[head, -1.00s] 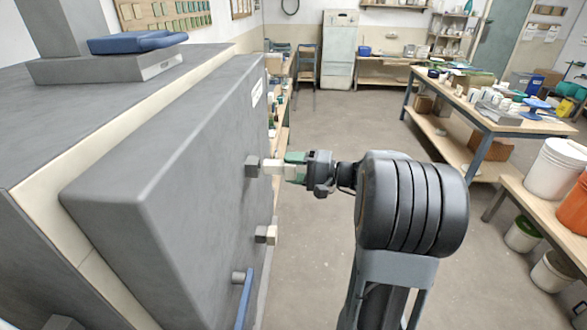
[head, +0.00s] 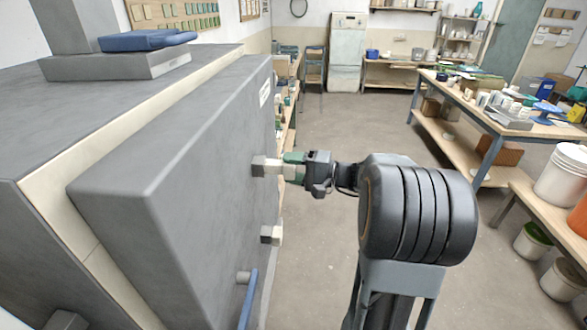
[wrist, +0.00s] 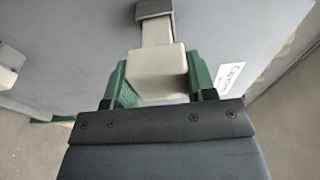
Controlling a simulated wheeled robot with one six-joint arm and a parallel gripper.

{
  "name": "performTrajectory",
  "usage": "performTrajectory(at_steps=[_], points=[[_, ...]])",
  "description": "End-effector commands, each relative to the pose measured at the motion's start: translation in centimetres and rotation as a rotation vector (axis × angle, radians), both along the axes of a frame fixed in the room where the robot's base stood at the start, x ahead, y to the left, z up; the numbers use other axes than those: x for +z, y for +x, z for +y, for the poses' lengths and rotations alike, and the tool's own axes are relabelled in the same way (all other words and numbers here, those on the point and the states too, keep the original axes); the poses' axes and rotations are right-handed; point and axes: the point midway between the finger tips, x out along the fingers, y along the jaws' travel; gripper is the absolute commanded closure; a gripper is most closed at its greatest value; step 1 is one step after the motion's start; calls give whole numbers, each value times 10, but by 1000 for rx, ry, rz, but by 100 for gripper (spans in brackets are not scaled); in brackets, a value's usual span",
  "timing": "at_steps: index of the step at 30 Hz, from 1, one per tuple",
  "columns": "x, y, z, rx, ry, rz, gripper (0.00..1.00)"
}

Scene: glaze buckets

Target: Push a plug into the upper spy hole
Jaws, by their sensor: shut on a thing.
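The kiln door (head: 190,170) fills the left of the head view. Its upper spy hole (head: 259,166) is a short grey square tube, also at the top of the wrist view (wrist: 155,9). My gripper (head: 290,167) is shut on a cream plug (wrist: 155,70) with its green fingers on both sides of the plug's wide head. The plug's narrow shank meets the mouth of the upper tube, in line with it. Its tip is hidden there, and a length of shank shows outside. The lower spy hole (head: 266,234) has a cream plug (head: 278,234) at its mouth.
A blue door handle (head: 248,298) stands out below the lower spy hole. A label (head: 265,94) is on the door's upper right. Worktables with pots and buckets (head: 559,178) stand at the right. The floor (head: 330,240) between is clear.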

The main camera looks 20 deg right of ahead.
Motion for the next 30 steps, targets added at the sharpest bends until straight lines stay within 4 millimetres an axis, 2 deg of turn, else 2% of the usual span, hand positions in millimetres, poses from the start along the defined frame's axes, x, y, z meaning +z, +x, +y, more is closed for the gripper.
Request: performTrajectory(at_steps=[30], points=[[0, 10, 17, -1, -1, -1, 75]])
